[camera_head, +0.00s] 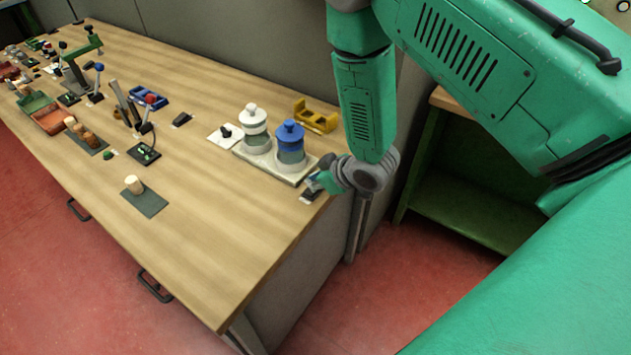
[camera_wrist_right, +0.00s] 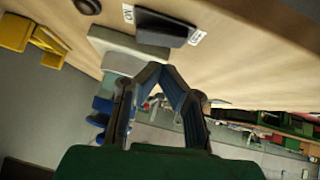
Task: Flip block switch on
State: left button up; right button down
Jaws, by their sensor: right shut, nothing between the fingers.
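The block switch (camera_wrist_right: 165,27) is a dark block on the wooden table, with a white "ON" label beside one end and another white label beside the other end. In the head view the switch (camera_head: 309,194) is at the table's right edge, partly hidden by my right gripper (camera_head: 322,184). In the right wrist view that gripper (camera_wrist_right: 154,68) is shut and empty, its fingertips just below the block in the picture. I cannot tell whether they touch it. My left gripper is not in view.
A pale tray (camera_head: 294,178) with a white-lidded canister (camera_head: 253,128) and a blue-lidded canister (camera_head: 290,140) stands close to my right gripper. A yellow holder (camera_head: 316,118) is behind. Several small tools and corks lie further left. The table's front right is clear.

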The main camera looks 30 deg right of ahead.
pick_arm(q)
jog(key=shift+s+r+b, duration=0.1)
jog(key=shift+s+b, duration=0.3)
jog(key=shift+b, duration=0.1)
pick_arm(e)
jog(key=v, duration=1.1)
jog(key=shift+r, duration=0.45)
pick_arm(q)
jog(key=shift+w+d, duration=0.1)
pick_arm(e)
jog(key=shift+w, duration=0.2)
